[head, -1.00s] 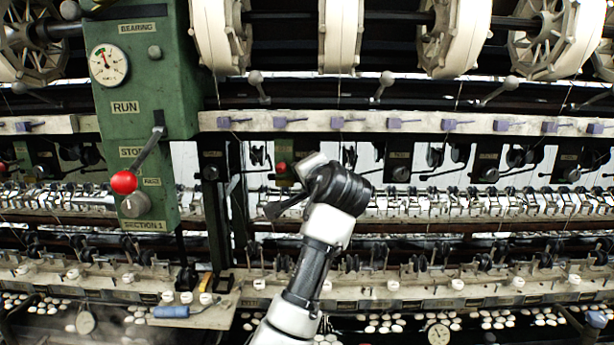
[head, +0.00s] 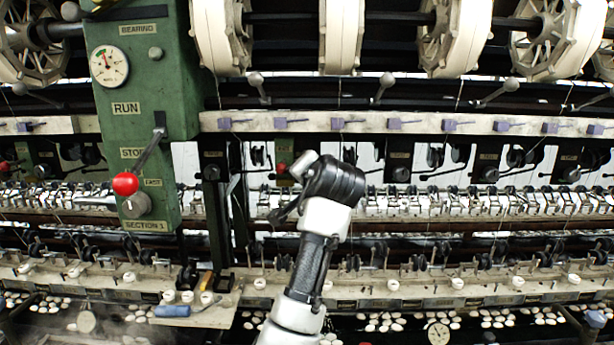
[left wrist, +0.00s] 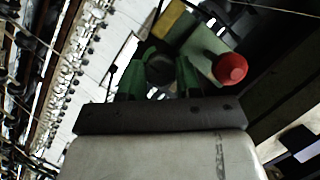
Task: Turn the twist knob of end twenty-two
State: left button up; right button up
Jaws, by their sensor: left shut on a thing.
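The twist knob (left wrist: 160,69), dark and round, sits between the green fingers of my left gripper (left wrist: 158,80) in the left wrist view. The gripper is shut on it. A red button (left wrist: 230,68) stands beside the knob on a pale green plate (left wrist: 204,50). In the head view my left arm rises from the bottom centre, and its dark wrist hides the knob and the fingertips. The red button (head: 282,168) shows just left of the wrist. I cannot read the end's number. My right gripper is out of view.
A green control box (head: 150,80) with a gauge and red-balled lever (head: 126,184) stands at left. Large cream reels (head: 457,38) hang above. Similar dark knobs (head: 490,173) line the machine to the right.

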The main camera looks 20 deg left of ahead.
pick_arm(q)
jog(key=o, duration=0.8)
jog(key=shift+f, duration=0.15)
jog(key=shift+o, duration=0.6)
